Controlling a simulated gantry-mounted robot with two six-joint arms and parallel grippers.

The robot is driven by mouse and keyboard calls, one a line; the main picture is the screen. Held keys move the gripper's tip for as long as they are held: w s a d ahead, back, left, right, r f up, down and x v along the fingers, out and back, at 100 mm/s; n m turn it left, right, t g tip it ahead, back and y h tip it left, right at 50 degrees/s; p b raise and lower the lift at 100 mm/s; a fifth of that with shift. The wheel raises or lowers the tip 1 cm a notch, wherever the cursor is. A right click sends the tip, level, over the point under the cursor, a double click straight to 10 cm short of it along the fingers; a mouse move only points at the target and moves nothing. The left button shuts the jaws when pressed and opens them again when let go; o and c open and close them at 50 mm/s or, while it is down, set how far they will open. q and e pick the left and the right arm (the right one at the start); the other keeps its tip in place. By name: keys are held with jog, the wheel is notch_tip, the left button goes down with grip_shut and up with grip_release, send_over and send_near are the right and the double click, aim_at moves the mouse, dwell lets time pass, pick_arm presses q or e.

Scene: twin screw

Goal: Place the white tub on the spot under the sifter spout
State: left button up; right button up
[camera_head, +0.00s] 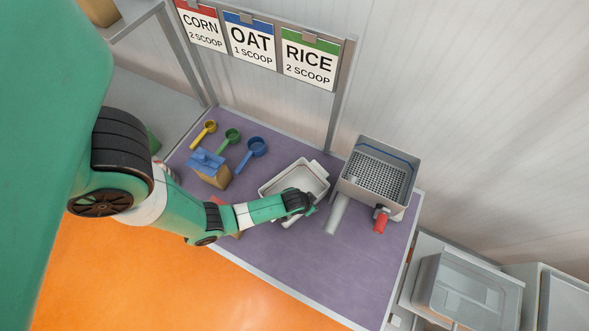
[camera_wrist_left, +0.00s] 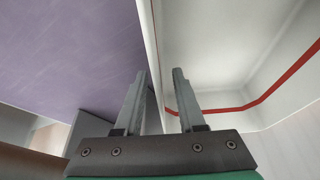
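The white tub (camera_head: 302,172) stands on the purple table, left of the sifter (camera_head: 377,178). My left gripper (camera_head: 303,208) is at the tub's near side, partly covering it. In the left wrist view the gripper (camera_wrist_left: 161,75) is open, its fingers apart, with the tub's wall (camera_wrist_left: 152,50) running between them. The tub's inside (camera_wrist_left: 215,55), with a red line around it, fills the right of that view. The sifter's pale spout tube (camera_head: 337,213) slopes down toward the table just right of the tub. I cannot make out a marked spot under it. My right gripper is not in view.
A red handle (camera_head: 381,221) sticks out at the sifter's front. Yellow (camera_head: 206,131), green (camera_head: 229,139) and blue (camera_head: 254,150) scoops lie at the back left, near a box with a blue top (camera_head: 208,170). The near table (camera_head: 320,270) is clear.

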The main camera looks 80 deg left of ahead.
pick_arm(q)
grip_shut()
dwell(1.4)
